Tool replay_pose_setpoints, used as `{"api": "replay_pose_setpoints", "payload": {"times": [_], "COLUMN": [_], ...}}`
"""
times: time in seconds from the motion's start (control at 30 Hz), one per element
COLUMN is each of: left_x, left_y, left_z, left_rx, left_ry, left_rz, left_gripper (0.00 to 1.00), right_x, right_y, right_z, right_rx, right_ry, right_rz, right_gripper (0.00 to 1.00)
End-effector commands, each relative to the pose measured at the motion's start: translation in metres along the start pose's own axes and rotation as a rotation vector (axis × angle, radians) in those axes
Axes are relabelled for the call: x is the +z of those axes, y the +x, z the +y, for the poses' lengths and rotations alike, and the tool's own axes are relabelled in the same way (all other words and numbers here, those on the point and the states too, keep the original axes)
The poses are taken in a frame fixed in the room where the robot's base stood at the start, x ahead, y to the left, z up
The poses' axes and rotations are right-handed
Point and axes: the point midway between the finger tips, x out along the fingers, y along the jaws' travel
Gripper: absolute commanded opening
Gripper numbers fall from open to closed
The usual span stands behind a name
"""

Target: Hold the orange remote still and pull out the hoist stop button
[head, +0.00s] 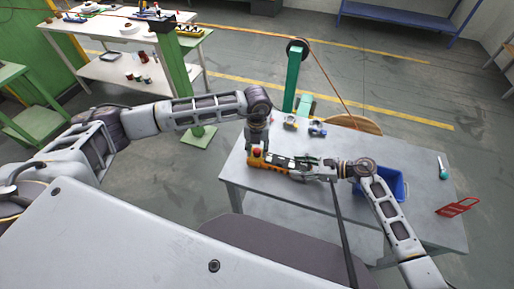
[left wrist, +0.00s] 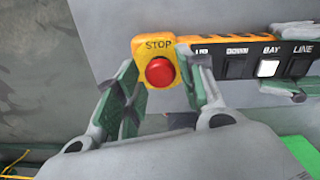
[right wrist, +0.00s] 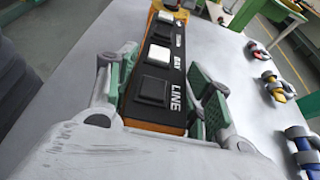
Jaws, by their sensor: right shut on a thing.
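The orange remote (head: 279,162) lies on the grey table, with a black key panel (left wrist: 237,67) and a yellow end marked STOP. The red round stop button (left wrist: 160,72) sits on that yellow end; it also shows in the head view (head: 257,152). My left gripper (left wrist: 163,88) is open above it, one finger on each side of the button, with gaps showing. I cannot tell whether the button is in or out. My right gripper (right wrist: 160,95) is shut on the remote's LINE end, its fingers along both sides.
A blue bin (head: 392,187) stands on the table beside my right arm. A red holder (head: 456,207) and a teal-handled tool (head: 442,169) lie at the right. Several small coloured clamps (right wrist: 274,86) lie behind the remote. A green post (head: 293,78) rises beyond the table.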

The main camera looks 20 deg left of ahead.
Motion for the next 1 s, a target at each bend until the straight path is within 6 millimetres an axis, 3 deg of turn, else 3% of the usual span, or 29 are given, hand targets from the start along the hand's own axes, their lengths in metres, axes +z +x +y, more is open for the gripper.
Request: {"api": "replay_pose_setpoints", "payload": {"times": [0.03,0.27,0.87,0.9,1.0], "left_x": [0.0,0.0,0.0,0.0,0.0], "left_y": [0.0,0.0,-0.011,-0.011,-0.011], "left_z": [0.0,0.0,0.0,-0.001,-0.001], "left_rx": [0.0,0.0,-0.001,-0.001,-0.001], "left_ry": [0.0,0.0,0.001,0.001,0.001], "left_rz": [0.0,0.0,0.0,0.0,-0.001], "left_gripper": [0.28,0.0,0.0,0.33,0.46], "right_x": [0.0,0.0,-0.002,-0.002,-0.002], "right_y": [0.0,0.0,-0.001,-0.001,-0.001], "right_z": [0.0,0.0,0.0,-0.001,0.0], "right_rx": [-0.001,-0.001,-0.002,-0.002,-0.002], "right_ry": [0.0,0.0,0.0,0.001,0.001], "right_rz": [0.0,0.0,0.003,0.004,0.004], "right_gripper": [0.12,0.12,0.12,0.12,0.12]}}
